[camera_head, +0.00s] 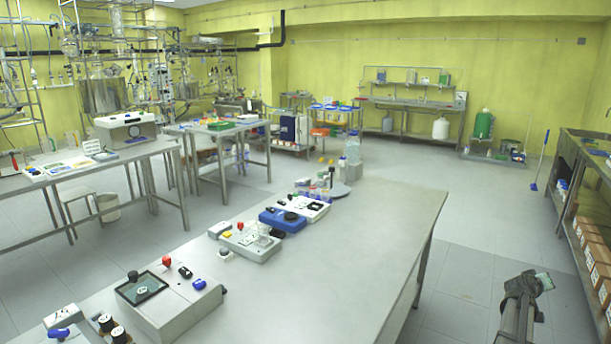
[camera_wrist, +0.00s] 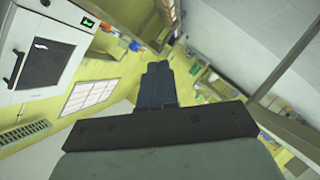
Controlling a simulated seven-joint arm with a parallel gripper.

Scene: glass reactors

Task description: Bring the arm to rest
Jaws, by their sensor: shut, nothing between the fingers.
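My gripper (camera_wrist: 157,68) shows in the wrist view as two dark fingers pressed together, shut and empty. It points out into the room, and nothing touches the fingers. The wrist view is tilted. In the head view a grey jointed part stands low at the right, beside the long bench and apart from it; I cannot tell there which part of my arm it is or make out the fingers.
The long grey bench (camera_head: 370,235) carries several small devices, including a blue one (camera_head: 282,219). Its right half is bare. A shelf with boxes (camera_head: 594,240) lines the right wall. Open floor (camera_head: 480,225) lies between. The wrist view shows a white cabinet (camera_wrist: 40,45) with a dark window.

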